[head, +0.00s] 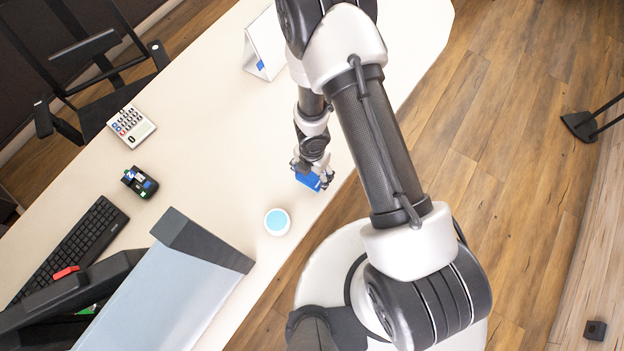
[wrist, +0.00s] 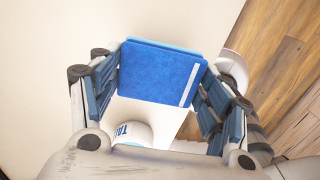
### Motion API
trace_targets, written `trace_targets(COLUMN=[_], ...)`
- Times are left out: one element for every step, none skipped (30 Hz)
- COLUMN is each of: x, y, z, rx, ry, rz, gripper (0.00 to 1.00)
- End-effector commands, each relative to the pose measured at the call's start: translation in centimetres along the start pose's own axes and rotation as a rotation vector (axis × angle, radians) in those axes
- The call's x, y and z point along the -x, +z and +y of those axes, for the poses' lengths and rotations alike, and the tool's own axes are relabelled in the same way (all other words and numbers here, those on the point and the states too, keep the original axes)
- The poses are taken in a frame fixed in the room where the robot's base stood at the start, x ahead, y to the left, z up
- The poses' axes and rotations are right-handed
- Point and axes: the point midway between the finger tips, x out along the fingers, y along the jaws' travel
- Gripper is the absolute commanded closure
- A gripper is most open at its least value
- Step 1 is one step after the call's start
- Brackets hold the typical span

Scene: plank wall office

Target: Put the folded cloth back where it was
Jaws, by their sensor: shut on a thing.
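The folded cloth (wrist: 158,75) is a flat blue square with a pale stripe along its right side. My gripper (wrist: 162,78) is shut on it, with a finger at its left and right edges. In the head view the blue cloth (head: 308,181) shows at the end of my gripper (head: 313,173), at or over the desk's right edge. I cannot tell whether the cloth touches the desk top. The arm and fingers hide part of the cloth in the head view.
On the pale desk (head: 215,110), a round white container with a light blue top (head: 277,222) stands near the cloth. A white tent-shaped stand (head: 264,45), calculator (head: 131,126), small black device (head: 139,182), keyboard (head: 72,248) and monitor (head: 165,295) are farther off. The desk's middle is clear.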

Motion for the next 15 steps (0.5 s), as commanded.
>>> trace_targets(x=[-1.0, -1.4, -2.0, -2.5, -2.9, -3.3, -3.6, -3.7, -3.8, -3.8, -3.7, -3.6, -3.6, -3.5, -3.5], y=[0.0, 0.0, 0.0, 0.0, 0.0, 0.0, 0.0, 0.0, 0.0, 0.0, 0.0, 0.0, 0.0, 0.0, 0.0], z=[0.0, 0.0, 0.0, 0.0, 0.0, 0.0, 0.0, 0.0, 0.0, 0.0, 0.0, 0.0, 0.0, 0.0, 0.0], rx=[0.000, 0.000, 0.000, 0.000, 0.000, 0.001, 0.001, 0.001, 0.001, 0.001, 0.001, 0.001, 0.001, 0.001, 0.001], ry=[0.000, 0.000, 0.000, -0.001, -0.001, -0.001, -0.001, 0.000, 0.000, 0.000, 0.000, 0.000, 0.000, -0.001, -0.001], rz=[0.000, 0.000, 0.000, 0.000, 0.000, 0.000, 0.000, 0.000, 0.000, 0.000, 0.000, 0.000, 0.000, 0.000, 0.000], gripper=[0.49, 0.49, 0.49, 0.49, 0.49, 0.49, 0.49, 0.49, 0.49, 0.49, 0.49, 0.49, 0.49, 0.49, 0.49])
